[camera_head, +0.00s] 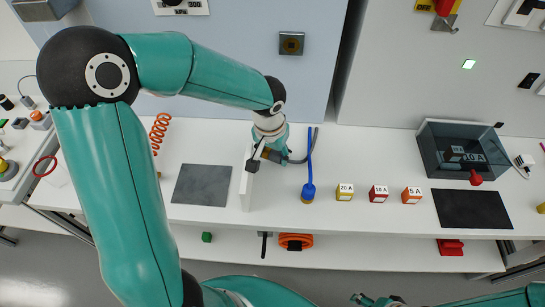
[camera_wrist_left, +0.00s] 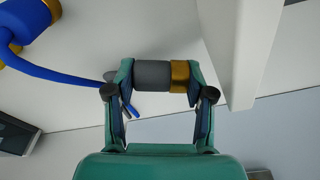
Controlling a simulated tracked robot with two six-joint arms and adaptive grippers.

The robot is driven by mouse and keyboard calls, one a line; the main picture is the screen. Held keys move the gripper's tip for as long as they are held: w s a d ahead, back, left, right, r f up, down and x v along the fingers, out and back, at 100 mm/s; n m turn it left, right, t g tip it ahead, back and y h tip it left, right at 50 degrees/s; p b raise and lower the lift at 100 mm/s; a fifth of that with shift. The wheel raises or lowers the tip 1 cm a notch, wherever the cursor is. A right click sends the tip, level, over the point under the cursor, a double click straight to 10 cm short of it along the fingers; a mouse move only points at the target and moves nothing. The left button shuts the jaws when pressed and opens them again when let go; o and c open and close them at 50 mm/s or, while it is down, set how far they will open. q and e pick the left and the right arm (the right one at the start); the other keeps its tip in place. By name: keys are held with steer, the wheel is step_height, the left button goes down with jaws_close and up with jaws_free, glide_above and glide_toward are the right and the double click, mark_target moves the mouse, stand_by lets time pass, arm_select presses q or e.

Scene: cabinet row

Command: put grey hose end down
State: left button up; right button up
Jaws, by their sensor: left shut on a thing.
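The grey hose end (camera_wrist_left: 152,76) is a dark grey cylinder with a brass-coloured collar. My left gripper (camera_wrist_left: 162,82) is shut on it, with one finger at each end of the cylinder in the left wrist view. In the head view my left gripper (camera_head: 268,146) is over the white counter, just right of a white upright panel (camera_head: 247,183). The grey hose (camera_head: 298,160) curves off to the right of it. I cannot tell whether the hose end touches the counter. Part of what looks like my right gripper (camera_head: 376,300) shows at the bottom edge; its fingers are unclear.
A blue hose end (camera_head: 308,191) stands right of the grey hose; it also shows in the left wrist view (camera_wrist_left: 22,22). Yellow (camera_head: 344,192), red (camera_head: 378,193) and orange (camera_head: 411,195) blocks follow. A dark grey mat (camera_head: 202,185) lies left of the panel.

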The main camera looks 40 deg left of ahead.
mark_target(273, 160)
arm_select(q)
step_height(273, 160, down, 2)
steer(key=shift+f+b, duration=0.65)
steer(key=shift+b, duration=0.2)
steer(key=o, duration=0.9)
steer(key=shift+r, duration=0.1)
steer(key=shift+r, duration=0.1)
steer(key=shift+r+p, duration=0.2)
steer(key=shift+p, duration=0.25)
step_height(273, 160, up, 12)
steer(key=s+p, duration=0.1)
steer(key=p, duration=0.1)
steer(key=shift+s+d+r, duration=0.2)
steer(key=shift+s+r, duration=0.05)
steer(key=shift+s, duration=0.15)
